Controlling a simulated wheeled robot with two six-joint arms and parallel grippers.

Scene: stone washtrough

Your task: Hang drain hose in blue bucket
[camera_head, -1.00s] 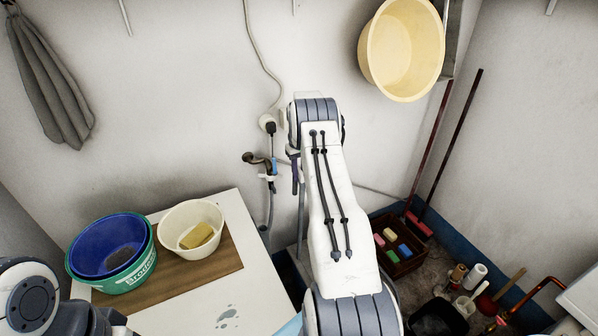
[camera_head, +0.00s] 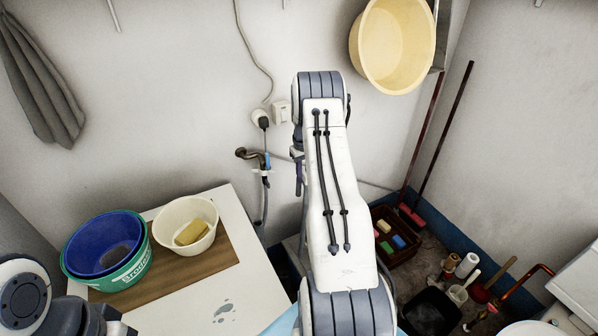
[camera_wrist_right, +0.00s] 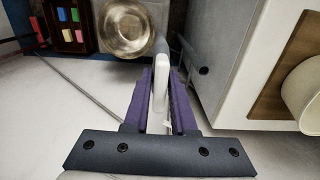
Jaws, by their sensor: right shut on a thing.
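The blue bucket (camera_head: 82,233) is a wide blue basin set inside a green tub (camera_head: 128,273) on the left of the white top in the head view. In the right wrist view, the purple fingers of my right gripper (camera_wrist_right: 160,105) are shut on a pale hose-like piece (camera_wrist_right: 162,72), seemingly the drain hose. In the head view my own arm hides most of the right gripper (camera_head: 298,180); only a purple edge shows beside the wall tap, well right of the bucket. Part of my left arm shows at the lower left, but its gripper is outside the picture.
A cream bowl with a sponge (camera_head: 193,232) stands on a wooden board (camera_head: 185,268) beside the tubs. A tap (camera_head: 252,156) is on the wall. A metal bowl (camera_wrist_right: 127,28) and a crate of coloured blocks (camera_head: 392,262) are low down. A yellow basin (camera_head: 395,45) hangs above.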

